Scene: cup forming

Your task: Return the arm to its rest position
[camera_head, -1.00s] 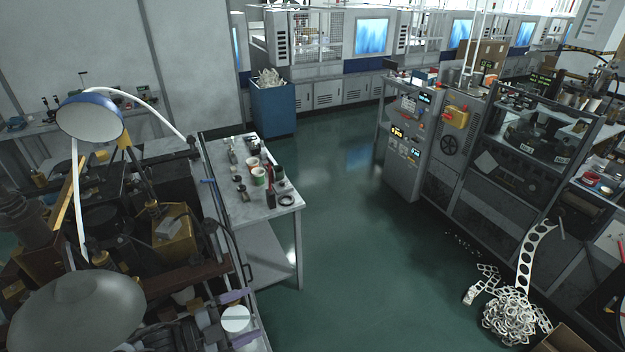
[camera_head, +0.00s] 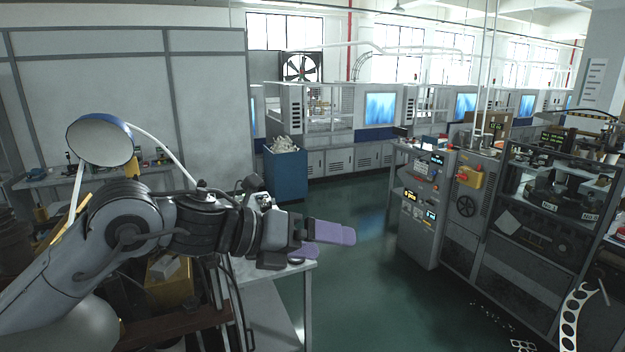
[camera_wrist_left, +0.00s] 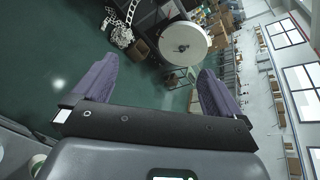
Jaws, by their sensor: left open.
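My left arm comes in from the left in the head view. Its left gripper (camera_head: 335,232), with purple finger pads, points to the right over the end of the small table (camera_head: 262,300). In the left wrist view the left gripper (camera_wrist_left: 152,90) has its two purple fingers wide apart with nothing between them. Beyond them are the floor and, farther off, a large pale round reel. My right gripper is not in view. The arm hides most of the small table and the things on it.
A blue bin (camera_head: 286,175) of pale scrap stands behind the small table. A grey control cabinet (camera_head: 425,205) and a dark machine (camera_head: 540,215) stand at right. A blue-shaded lamp (camera_head: 99,143) is beside my left arm. Open green floor (camera_head: 370,300) lies between.

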